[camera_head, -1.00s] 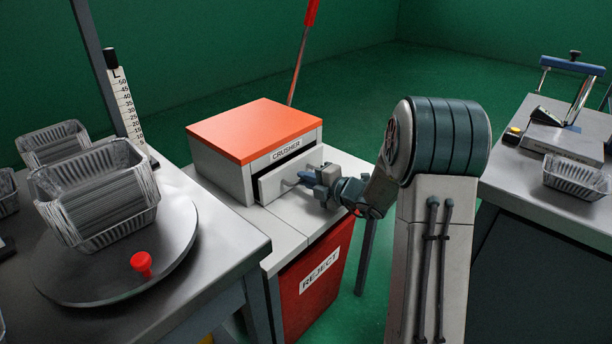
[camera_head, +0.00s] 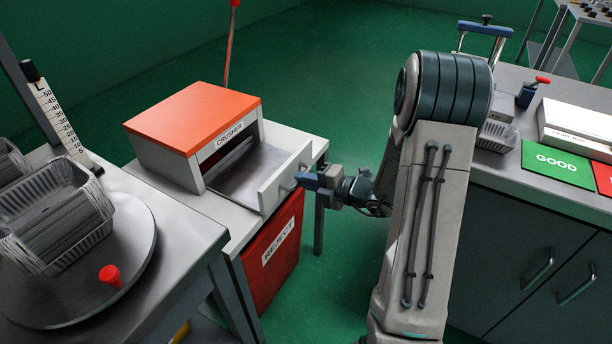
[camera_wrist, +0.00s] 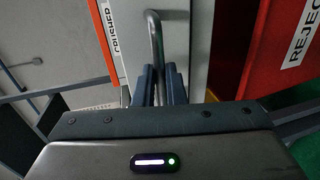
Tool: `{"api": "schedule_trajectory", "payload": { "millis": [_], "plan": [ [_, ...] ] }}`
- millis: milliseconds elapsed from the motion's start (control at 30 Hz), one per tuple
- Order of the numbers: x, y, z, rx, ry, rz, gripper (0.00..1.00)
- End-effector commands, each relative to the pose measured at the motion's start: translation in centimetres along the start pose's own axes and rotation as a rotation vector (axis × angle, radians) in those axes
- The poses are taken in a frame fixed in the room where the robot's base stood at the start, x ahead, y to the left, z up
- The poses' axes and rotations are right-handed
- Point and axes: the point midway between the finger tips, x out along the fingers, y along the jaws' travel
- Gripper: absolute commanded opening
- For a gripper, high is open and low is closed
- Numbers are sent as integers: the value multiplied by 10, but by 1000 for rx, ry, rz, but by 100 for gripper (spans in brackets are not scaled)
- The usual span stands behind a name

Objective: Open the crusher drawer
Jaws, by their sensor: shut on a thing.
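The crusher (camera_head: 190,120) is a light grey box with an orange top and a CRUSHER label, on a grey stand. Its drawer (camera_head: 245,180) is pulled well out, and its bare metal floor shows. My gripper (camera_head: 300,180) is at the drawer's front face, shut on the handle. In the wrist view the bent metal handle (camera_wrist: 155,40) runs down between the two fingers of my gripper (camera_wrist: 158,85). The drawer front (camera_wrist: 175,40) fills the middle of that view.
A red REJECT bin (camera_head: 270,255) sits under the crusher stand. At right, a counter holds a green GOOD mat (camera_head: 556,163). Green floor is open behind.

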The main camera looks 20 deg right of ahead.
Motion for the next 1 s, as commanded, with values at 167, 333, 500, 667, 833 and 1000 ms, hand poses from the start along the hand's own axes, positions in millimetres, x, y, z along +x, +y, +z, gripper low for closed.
{"api": "schedule_trajectory", "payload": {
  "millis": [167, 333, 500, 667, 833, 1000],
  "plan": [
    [1, 0, -1, 0, 3, 0, 0],
    [0, 0, 0, 0, 1, 0, 31],
    [0, 0, 0, 0, 0, 0, 31],
    [-9, 1, 1, 0, -2, -1, 31],
    [-41, 2, 2, 1, -6, -2, 31],
    [-81, 2, 1, 2, -4, -1, 31]
  ]
}}
